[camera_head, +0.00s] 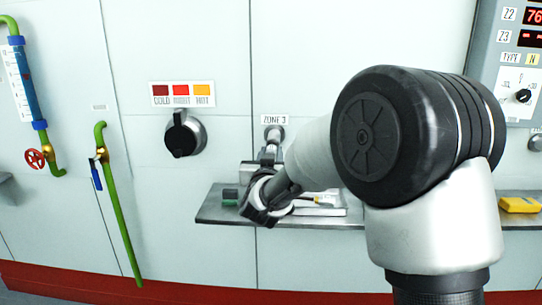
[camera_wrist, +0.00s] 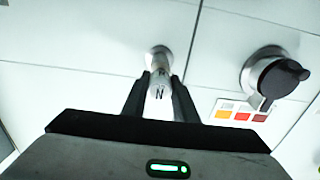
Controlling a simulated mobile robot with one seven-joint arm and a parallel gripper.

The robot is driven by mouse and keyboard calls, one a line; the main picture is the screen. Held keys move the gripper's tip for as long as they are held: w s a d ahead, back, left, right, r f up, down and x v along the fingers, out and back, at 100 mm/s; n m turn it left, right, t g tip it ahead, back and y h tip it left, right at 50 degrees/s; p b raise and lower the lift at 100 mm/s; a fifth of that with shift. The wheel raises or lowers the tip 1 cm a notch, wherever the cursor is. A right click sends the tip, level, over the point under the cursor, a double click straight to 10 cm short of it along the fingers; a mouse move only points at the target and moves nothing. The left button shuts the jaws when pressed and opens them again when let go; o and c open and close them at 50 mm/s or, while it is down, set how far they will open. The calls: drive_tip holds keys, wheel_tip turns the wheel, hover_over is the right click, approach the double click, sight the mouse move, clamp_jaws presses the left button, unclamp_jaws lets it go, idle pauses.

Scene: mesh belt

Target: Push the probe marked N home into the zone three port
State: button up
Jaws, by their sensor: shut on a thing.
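The zone three port (camera_head: 274,133) is a round metal fitting on the pale wall under a "ZONE 3" label. It also shows in the wrist view (camera_wrist: 158,54). My gripper (camera_head: 267,163) is just below and in front of it. In the wrist view my gripper (camera_wrist: 160,98) is shut on the probe marked N (camera_wrist: 159,82), a pale metallic cylinder with two N marks. The probe points at the port and its far end meets the port's mouth in the picture. How deep it sits I cannot tell. My arm hides part of the wall and shelf.
A black knob (camera_head: 181,136) juts out left of the port. A panel (camera_head: 494,62) at right reads "Z3 --" and "TYPE N".

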drive_tip(key=shift+w, duration=0.8)
drive_tip(key=o, duration=1.1)
drive_tip(key=shift+c, duration=0.2)
drive_tip(key=shift+s, duration=0.1)
drive_tip(key=s+p, duration=0.2)
drive_tip(key=s, duration=1.5)
drive_tip(key=shift+s+a, duration=0.15)
drive_tip(key=shift+a, duration=0.15)
